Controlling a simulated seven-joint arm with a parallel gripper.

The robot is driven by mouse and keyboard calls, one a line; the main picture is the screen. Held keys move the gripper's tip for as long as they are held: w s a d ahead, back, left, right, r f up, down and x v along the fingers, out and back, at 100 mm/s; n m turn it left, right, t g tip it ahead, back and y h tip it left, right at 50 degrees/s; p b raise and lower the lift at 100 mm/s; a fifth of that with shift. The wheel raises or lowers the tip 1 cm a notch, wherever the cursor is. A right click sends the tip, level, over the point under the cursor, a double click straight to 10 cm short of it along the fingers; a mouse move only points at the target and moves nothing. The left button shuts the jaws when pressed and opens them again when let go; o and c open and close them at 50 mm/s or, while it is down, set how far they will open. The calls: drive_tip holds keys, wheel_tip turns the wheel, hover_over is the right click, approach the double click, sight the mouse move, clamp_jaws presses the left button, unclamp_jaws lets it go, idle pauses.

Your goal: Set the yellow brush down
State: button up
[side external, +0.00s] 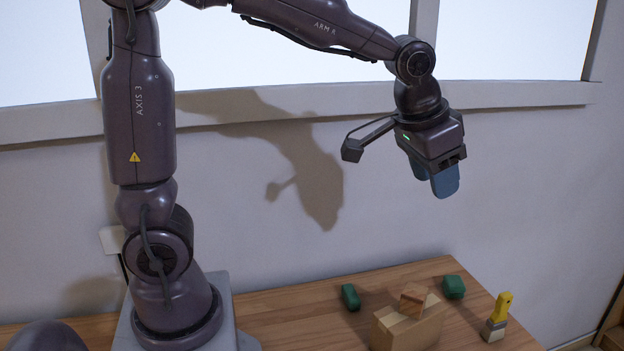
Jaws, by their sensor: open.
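The yellow brush (502,306) stands upright near the right end of the wooden table (280,308), with its yellow handle up and its pale bristles down. My gripper (435,182) is high above the table, up and to the left of the brush and well apart from it. Its blue fingers point down. It is open, and I see nothing held between the fingers.
A cardboard box (408,328) with a wooden block (414,297) at its top stands left of the brush. A green block (453,287) lies behind the box, and another green piece (350,297) lies farther left. A wall with windows rises behind the table.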

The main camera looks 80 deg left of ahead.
drive_tip(key=s+a+t, duration=0.1)
drive_tip(key=s, duration=1.6)
drive_tip(key=shift+s+a+r+h, duration=0.15)
drive_tip(key=shift+s+r+h, duration=0.1)
drive_tip(key=shift+s+h, duration=0.15)
